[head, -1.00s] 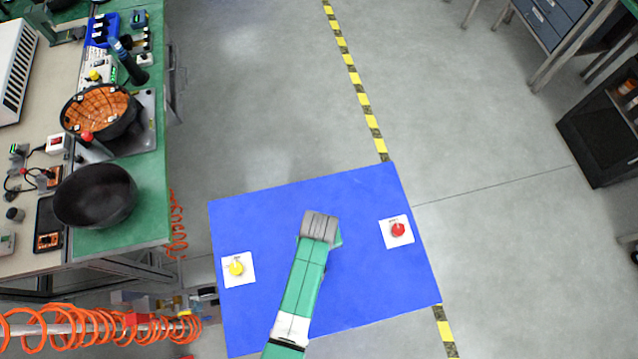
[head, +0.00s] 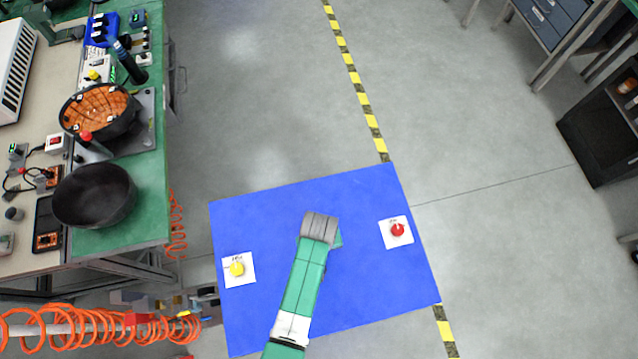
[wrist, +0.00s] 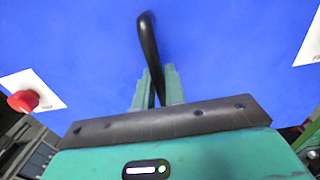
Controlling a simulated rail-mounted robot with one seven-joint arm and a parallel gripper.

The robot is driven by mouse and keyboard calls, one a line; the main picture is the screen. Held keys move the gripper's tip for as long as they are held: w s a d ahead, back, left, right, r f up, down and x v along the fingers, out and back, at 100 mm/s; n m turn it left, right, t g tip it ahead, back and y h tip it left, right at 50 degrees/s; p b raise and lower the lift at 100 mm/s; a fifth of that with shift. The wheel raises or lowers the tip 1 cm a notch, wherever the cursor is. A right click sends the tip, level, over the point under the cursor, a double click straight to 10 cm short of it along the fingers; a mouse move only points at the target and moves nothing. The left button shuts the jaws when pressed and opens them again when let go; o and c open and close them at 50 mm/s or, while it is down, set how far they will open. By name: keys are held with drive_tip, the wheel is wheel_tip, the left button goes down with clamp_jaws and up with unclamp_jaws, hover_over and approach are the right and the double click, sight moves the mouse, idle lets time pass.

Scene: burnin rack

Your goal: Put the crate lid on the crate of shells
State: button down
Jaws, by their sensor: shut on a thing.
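A broad blue panel (head: 350,285), which looks like the crate lid, spreads out under my arm in the head view. It has a yellow knob (head: 237,268) on a white label at left and a red knob (head: 398,230) on a white label at right. In the wrist view my gripper (wrist: 157,85) is shut on a black bar handle (wrist: 148,40) that stands out from the blue panel (wrist: 225,50). In the head view my own arm hides the handle and the jaws. I cannot make out a crate of shells.
A green-edged workbench (head: 150,215) at left carries a black bowl (head: 95,195), an orange-lined bowl (head: 98,108) and small devices. Orange coiled hoses (head: 100,325) lie lower left. Grey floor (head: 270,100) with a yellow-black stripe (head: 352,78) is open beyond the panel.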

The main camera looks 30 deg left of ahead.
drive_tip(key=shift+f+b, duration=1.75)
drive_tip(key=shift+f, duration=0.75)
drive_tip(key=c, duration=1.5)
unclamp_jaws()
drive_tip(key=shift+o, duration=0.7)
wheel_tip(320, 180, up, 8)
drive_tip(key=shift+f+p, duration=0.1)
drive_tip(key=shift+p, duration=0.55)
